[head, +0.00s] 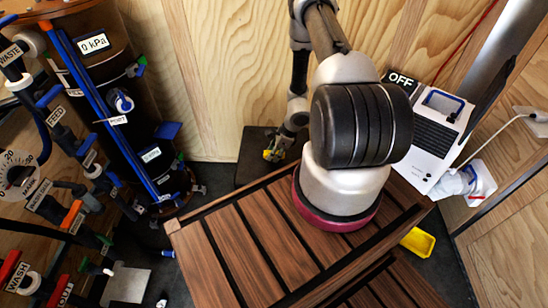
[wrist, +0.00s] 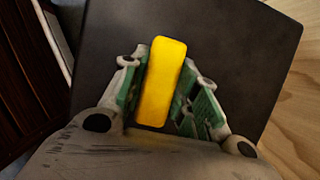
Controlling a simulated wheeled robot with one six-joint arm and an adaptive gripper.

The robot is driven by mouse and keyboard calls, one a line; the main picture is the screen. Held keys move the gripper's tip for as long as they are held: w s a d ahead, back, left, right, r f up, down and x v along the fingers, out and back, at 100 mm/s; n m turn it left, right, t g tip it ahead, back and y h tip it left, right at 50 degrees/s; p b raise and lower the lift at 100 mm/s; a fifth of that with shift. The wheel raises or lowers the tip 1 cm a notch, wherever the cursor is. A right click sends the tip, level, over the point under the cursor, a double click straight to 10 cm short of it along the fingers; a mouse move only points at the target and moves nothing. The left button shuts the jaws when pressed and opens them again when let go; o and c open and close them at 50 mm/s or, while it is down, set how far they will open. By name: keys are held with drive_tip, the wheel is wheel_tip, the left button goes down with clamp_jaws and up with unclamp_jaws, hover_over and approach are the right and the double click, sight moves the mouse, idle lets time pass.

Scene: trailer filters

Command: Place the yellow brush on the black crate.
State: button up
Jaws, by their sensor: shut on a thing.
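The yellow brush (wrist: 162,80) is a rounded yellow block between the two green-padded fingers of my gripper (wrist: 160,95) in the wrist view. My gripper is shut on it. In the head view the brush (head: 270,154) shows as a small yellow patch at my gripper (head: 276,151), partly hidden by the fingers. The black crate (head: 254,158) stands by the wooden wall behind the slatted table. Its flat dark top (wrist: 235,60) fills most of the wrist view beneath the brush. I cannot tell whether the brush touches the crate.
The brown slatted table (head: 235,245) is in front of the crate. Pipes, valves and a dark tank (head: 100,70) fill the left. A white unit (head: 437,140) stands at the right, with a yellow tray (head: 418,242) on the floor. The plywood wall (head: 215,80) is close behind the crate.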

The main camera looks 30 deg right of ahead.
drive_tip(key=shift+f, duration=1.3)
drive_tip(key=o, duration=0.9)
